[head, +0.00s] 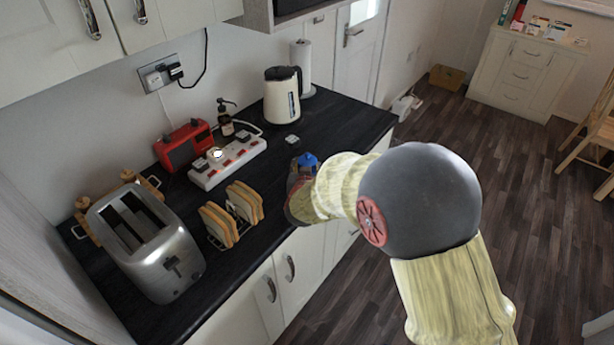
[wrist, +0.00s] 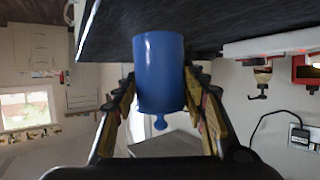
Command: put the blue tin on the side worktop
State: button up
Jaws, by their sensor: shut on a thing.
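The blue tin (wrist: 160,70) is between the two fingers of my gripper (wrist: 162,92) in the wrist view, which looks upside down. A small knob shows on one end of the tin. In the head view only a bit of the blue tin (head: 307,160) shows past my gripper (head: 300,174); my arm and gripper hide the rest. My gripper is shut on the tin at the front edge of the black worktop (head: 334,122). I cannot tell whether the tin touches the worktop.
A steel toaster (head: 150,245), toast racks (head: 232,213), a white socket strip (head: 228,160), a red radio (head: 184,145), a dark bottle (head: 226,122) and a cream kettle (head: 282,97) stand on the worktop. Bare worktop lies right of the kettle. A white cabinet (head: 522,70) stands across the floor.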

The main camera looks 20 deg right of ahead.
jog(key=shift+f+b, duration=0.7)
jog(key=shift+f, duration=0.9)
jog(key=shift+f, duration=0.2)
jog(key=o, duration=1.2)
jog(key=shift+r, duration=0.2)
